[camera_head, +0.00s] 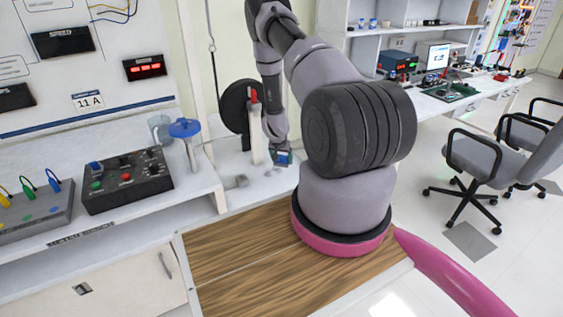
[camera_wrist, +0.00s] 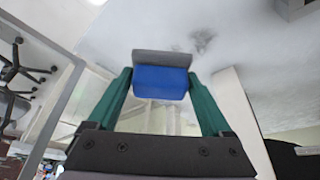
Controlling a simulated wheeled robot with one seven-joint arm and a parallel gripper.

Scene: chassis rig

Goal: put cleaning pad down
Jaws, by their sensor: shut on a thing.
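The cleaning pad (camera_wrist: 160,80) is a blue block with a grey layer on its outer face. In the wrist view it sits between the two green fingers of my gripper (camera_wrist: 160,88), which is shut on it. In the head view my gripper (camera_head: 284,157) points down over the white bench top, and the blue of the pad (camera_head: 283,157) shows small at its end. I cannot tell whether the pad touches the surface below.
A small grey piece (camera_head: 241,181) lies on the bench left of my gripper. A dark reel (camera_head: 235,107) and an upright white post (camera_head: 256,135) stand just behind. A blue-topped stand (camera_head: 185,128), glass beaker (camera_head: 159,128) and black control box (camera_head: 127,180) are further left.

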